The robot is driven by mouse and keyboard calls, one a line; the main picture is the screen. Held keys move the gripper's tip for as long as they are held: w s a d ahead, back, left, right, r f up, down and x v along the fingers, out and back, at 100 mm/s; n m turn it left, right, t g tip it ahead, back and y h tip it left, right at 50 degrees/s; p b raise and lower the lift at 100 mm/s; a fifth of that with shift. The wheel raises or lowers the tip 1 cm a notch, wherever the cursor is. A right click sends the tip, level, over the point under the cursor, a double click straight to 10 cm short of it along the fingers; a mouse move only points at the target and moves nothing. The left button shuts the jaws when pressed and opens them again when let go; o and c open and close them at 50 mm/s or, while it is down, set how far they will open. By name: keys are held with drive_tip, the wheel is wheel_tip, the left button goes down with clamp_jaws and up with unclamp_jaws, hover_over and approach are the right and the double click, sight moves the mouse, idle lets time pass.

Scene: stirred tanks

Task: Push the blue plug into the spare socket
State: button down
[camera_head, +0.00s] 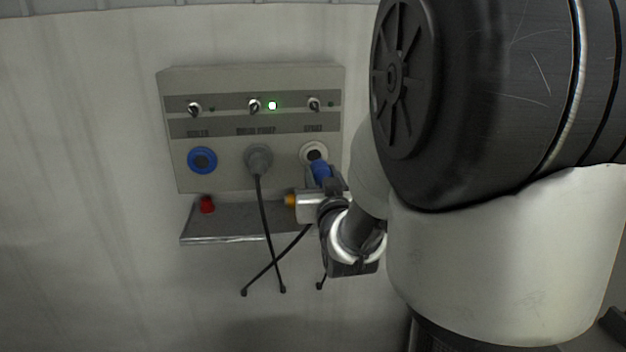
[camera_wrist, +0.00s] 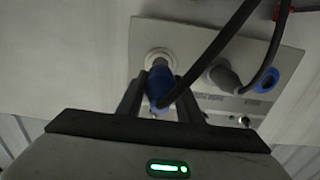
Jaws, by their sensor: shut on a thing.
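The blue plug (camera_head: 321,172) is held between the fingers of my gripper (camera_head: 322,184), with its nose at the spare socket (camera_head: 306,150), a pale ring with a dark opening under the right-hand label. In the wrist view the blue plug (camera_wrist: 160,84) sits between the two dark fingers of my gripper (camera_wrist: 160,96), its front end at the spare socket's pale ring (camera_wrist: 160,54). A black cable runs from the plug toward the upper right. I cannot tell how deep the plug is in the socket.
A grey plug (camera_head: 259,160) with a black cable sits in the middle socket. The left socket (camera_head: 202,160) has a blue ring and is empty. A red object (camera_head: 207,204) stands on the shelf (camera_head: 215,229).

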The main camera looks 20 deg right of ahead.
sight(317, 163)
drive_tip(key=shift+w, duration=0.1)
drive_tip(key=shift+p+x, duration=0.7)
drive_tip(key=shift+x, duration=2.15)
drive_tip(key=shift+f+b, duration=0.1)
drive_tip(key=shift+b, duration=1.15)
drive_tip(key=shift+w, duration=0.3)
idle(0.5)
drive_tip(key=c, duration=1.2)
unclamp_jaws()
